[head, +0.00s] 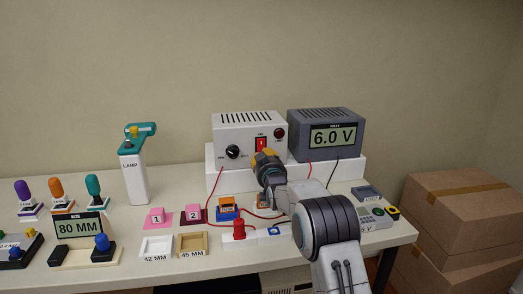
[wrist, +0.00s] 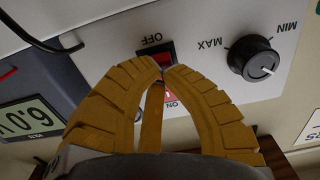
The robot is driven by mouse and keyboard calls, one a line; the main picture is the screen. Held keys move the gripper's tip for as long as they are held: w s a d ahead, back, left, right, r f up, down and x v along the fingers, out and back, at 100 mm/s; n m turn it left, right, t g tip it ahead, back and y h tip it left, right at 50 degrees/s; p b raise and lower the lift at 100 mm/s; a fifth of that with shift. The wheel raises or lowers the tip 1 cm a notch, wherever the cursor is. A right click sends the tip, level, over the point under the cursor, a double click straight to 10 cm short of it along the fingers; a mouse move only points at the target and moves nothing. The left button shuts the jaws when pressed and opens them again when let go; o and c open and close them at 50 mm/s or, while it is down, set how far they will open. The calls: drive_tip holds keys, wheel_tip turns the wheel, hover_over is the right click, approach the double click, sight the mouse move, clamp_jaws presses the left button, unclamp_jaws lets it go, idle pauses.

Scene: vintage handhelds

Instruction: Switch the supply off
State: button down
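The supply (head: 228,124) is a white box with a red rocker switch (head: 262,144) on its front panel. The wrist view shows the panel upside down, with the switch (wrist: 157,50) between the words OFF and ON. The fingers partly cover the ON side. In the head view my gripper (head: 265,156) is just in front of the switch. The grey meter (head: 324,120) reads 6.0 V.
A black MIN–MAX knob (wrist: 253,59) sits beside the switch. A red indicator (head: 279,133) is on the panel's other side. Red and black leads run down from the boxes. A red plug (head: 239,229) and an orange-and-blue block (head: 227,207) stand in front.

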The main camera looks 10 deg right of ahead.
drive_tip(key=shift+w+r+p, duration=0.15)
drive_tip(key=shift+w+p, duration=0.2)
drive_tip(key=shift+w, duration=0.2)
drive_tip(key=shift+s+b, duration=0.1)
drive_tip(key=shift+b, duration=0.2)
drive_tip(key=s+b, duration=0.4)
drive_tip(key=s, duration=1.1)
drive_tip(key=shift+s, duration=0.35)
